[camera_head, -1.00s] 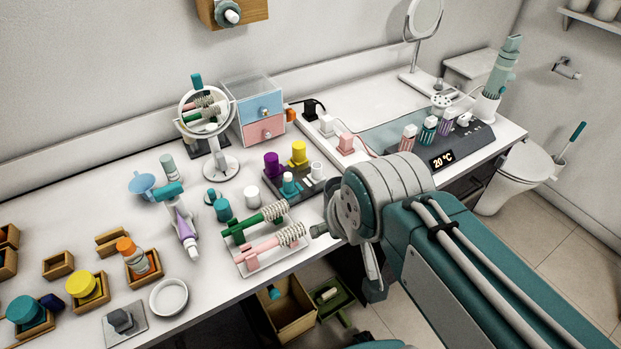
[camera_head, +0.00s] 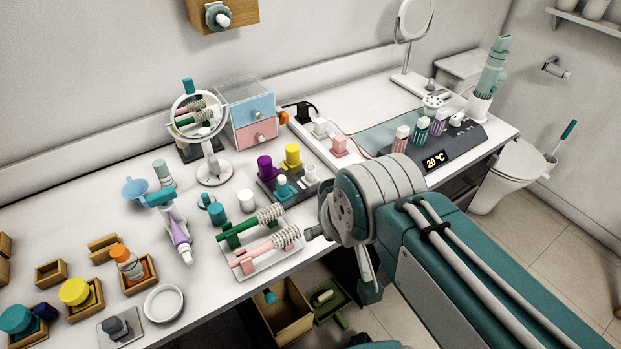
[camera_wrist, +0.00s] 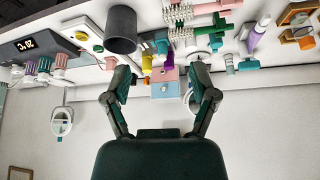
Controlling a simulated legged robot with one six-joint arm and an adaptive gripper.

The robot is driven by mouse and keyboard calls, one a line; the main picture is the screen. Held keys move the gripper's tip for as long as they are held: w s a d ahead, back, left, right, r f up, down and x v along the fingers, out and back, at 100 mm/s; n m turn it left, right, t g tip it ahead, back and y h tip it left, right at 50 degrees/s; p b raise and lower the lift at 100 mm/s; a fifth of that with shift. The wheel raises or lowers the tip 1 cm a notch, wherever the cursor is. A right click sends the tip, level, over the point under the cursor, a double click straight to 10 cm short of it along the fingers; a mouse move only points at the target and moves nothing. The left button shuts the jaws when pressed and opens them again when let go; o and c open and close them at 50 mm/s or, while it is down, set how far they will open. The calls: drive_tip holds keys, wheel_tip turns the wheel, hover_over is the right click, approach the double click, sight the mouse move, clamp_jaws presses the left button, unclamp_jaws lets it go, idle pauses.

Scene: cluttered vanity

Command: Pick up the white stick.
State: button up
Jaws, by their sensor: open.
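I cannot tell for certain which thing is the white stick. A small white cylinder (camera_head: 322,297) lies on a green tray low under the counter, in the head view. A short white piece (camera_head: 311,174) stands in the dark organizer (camera_head: 268,183) with purple and yellow items, on the counter. My gripper (camera_wrist: 161,88) is open and empty in the wrist view, its two dark fingers spread wide before the blue and pink drawer box (camera_wrist: 165,83). The wrist picture is upside down. In the head view my arm hides most of the gripper.
The counter (camera_head: 225,282) is crowded. A rack of spring-wrapped rods (camera_head: 265,247), a round mirror (camera_head: 198,112) and several wooden boxes stand left of my arm. A panel reading 20 °C (camera_head: 435,160) lies beyond it. A wooden bin (camera_head: 283,318) sits below the counter.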

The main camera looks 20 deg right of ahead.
drive_tip(key=shift+o, duration=0.5)
drive_tip(key=shift+w, duration=0.1)
drive_tip(key=m+g+h, duration=0.2)
drive_tip(key=m, duration=0.3)
approach(310, 169)
drive_tip(key=x, duration=0.5)
drive_tip(key=shift+s+a+f, duration=0.1)
drive_tip(key=shift+s+f, duration=0.15)
drive_tip(key=shift+f, duration=0.15)
drive_tip(key=x, duration=0.2)
drive_tip(key=w+x, duration=0.1)
drive_tip(key=x, duration=0.2)
drive_tip(key=shift+r, duration=0.15)
drive_tip(key=shift+s, duration=0.1)
clamp_jaws()
